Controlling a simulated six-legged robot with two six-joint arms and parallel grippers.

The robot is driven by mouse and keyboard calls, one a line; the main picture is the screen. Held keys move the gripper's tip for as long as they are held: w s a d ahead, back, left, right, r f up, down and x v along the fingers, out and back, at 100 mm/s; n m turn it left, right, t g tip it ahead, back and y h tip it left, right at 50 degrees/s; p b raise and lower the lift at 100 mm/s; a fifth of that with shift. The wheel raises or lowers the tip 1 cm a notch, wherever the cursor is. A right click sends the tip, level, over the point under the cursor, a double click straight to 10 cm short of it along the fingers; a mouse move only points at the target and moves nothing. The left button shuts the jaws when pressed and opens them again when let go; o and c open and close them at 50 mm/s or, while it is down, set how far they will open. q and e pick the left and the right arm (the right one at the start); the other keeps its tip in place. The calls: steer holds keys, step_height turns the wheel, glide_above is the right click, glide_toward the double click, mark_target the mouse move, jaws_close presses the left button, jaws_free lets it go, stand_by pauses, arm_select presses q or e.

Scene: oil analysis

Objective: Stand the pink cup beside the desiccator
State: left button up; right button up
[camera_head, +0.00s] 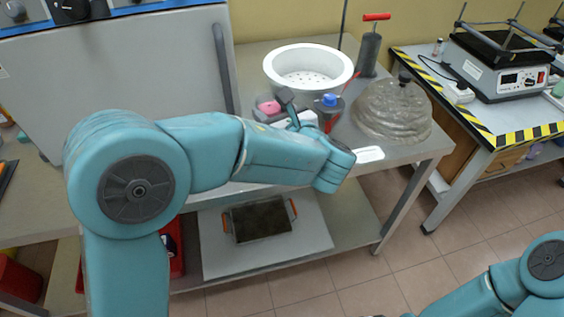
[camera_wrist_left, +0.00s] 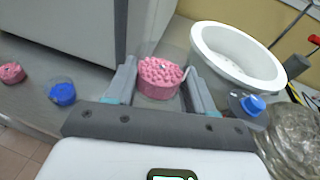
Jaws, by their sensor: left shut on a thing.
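The pink cup (camera_wrist_left: 160,78), short and round with a bumpy top, sits between the two fingers of my left gripper (camera_wrist_left: 163,88), which is shut on it. In the head view, part of the pink cup (camera_head: 268,107) shows by the left gripper (camera_head: 274,106), in front of the white bowl. Whether the cup touches the bench is hidden. The desiccator appears to be the wide white bowl with a perforated plate (camera_head: 308,68); it also shows right of the cup in the wrist view (camera_wrist_left: 238,55). My right gripper is out of view.
A blue-capped bottle (camera_head: 329,101) and a clear domed lid (camera_head: 393,110) stand right of the cup. A red-handled cylinder (camera_head: 370,50) is behind. A large grey cabinet (camera_head: 120,70) stands left. The wrist view shows another pink cup (camera_wrist_left: 12,73) and a blue one (camera_wrist_left: 62,93).

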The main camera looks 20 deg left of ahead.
arm_select(q)
steer(key=d+r+m+t+h+b, duration=0.1)
steer(key=d+r+m+t, duration=0.2)
steer(key=t, duration=0.1)
steer(key=f+b, duration=0.1)
steer(key=f, duration=1.1)
steer(key=w+f+b, duration=0.1)
steer(key=f, duration=0.6)
steer(key=shift+d+f+b, duration=0.1)
steer(key=shift+d+b, duration=0.05)
steer(key=shift+b, duration=0.15)
steer(key=shift+s, duration=0.15)
steer(key=o, duration=1.1)
steer(key=shift+f, duration=0.1)
steer(key=shift+o, duration=0.2)
